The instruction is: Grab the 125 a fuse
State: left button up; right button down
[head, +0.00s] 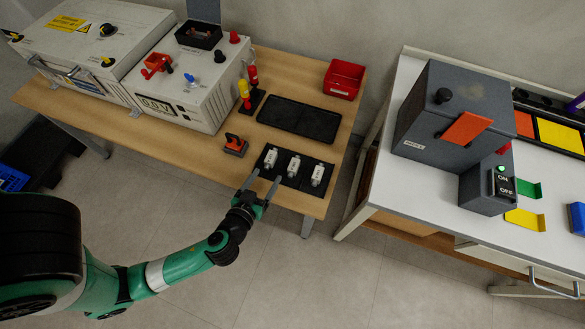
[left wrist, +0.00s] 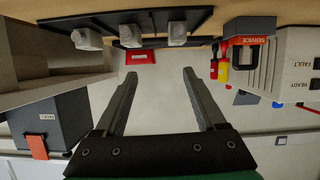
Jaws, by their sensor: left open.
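Several-slot black holder (head: 281,179) lies at the front right of the wooden table with three white fuses in a row: a left fuse (head: 270,158), a middle fuse (head: 294,165) and a right fuse (head: 318,173). Their ratings are too small to read, so I cannot tell which is the 125 A one. My left gripper (head: 262,184) is open and empty at the holder's front left edge, nearest the left fuse. In the left wrist view the open fingers (left wrist: 159,73) have nothing between them, and the fuses (left wrist: 177,34) show upside down at the top. My right gripper is not in view.
An orange-and-black service device (head: 236,144) stands left of the holder. A black tray (head: 299,119) and red bin (head: 343,79) lie behind. White equipment (head: 185,84) fills the table's left. A separate bench (head: 380,160) with grey boxes stands at right.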

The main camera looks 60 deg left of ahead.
aim_at(270, 158)
pick_arm(q)
jog(key=shift+m, duration=0.3)
jog(key=s+a, duration=0.1)
jog(key=f, duration=0.1)
jog(key=s+a, duration=0.1)
jog(key=shift+s+a+f, duration=0.25)
jog(key=shift+s+a, duration=0.1)
jog(key=shift+w+a, duration=0.1)
jog(key=shift+a, duration=0.05)
jog(key=shift+w+f+b, duration=0.35)
jog(key=shift+w+f, duration=0.1)
jog(key=shift+w, duration=0.35)
jog(key=x, duration=0.4)
jog(key=shift+a+b, duration=0.3)
jog(key=shift+b, duration=0.05)
jog(key=shift+w+f, duration=0.1)
jog(key=shift+w, duration=0.15)
jog(key=b+x, duration=0.1)
jog(key=x, duration=0.4)
jog(key=shift+s, duration=0.15)
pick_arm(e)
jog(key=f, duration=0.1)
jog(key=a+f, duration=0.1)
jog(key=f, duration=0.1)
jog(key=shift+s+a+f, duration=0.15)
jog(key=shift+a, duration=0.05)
pick_arm(q)
grip_shut()
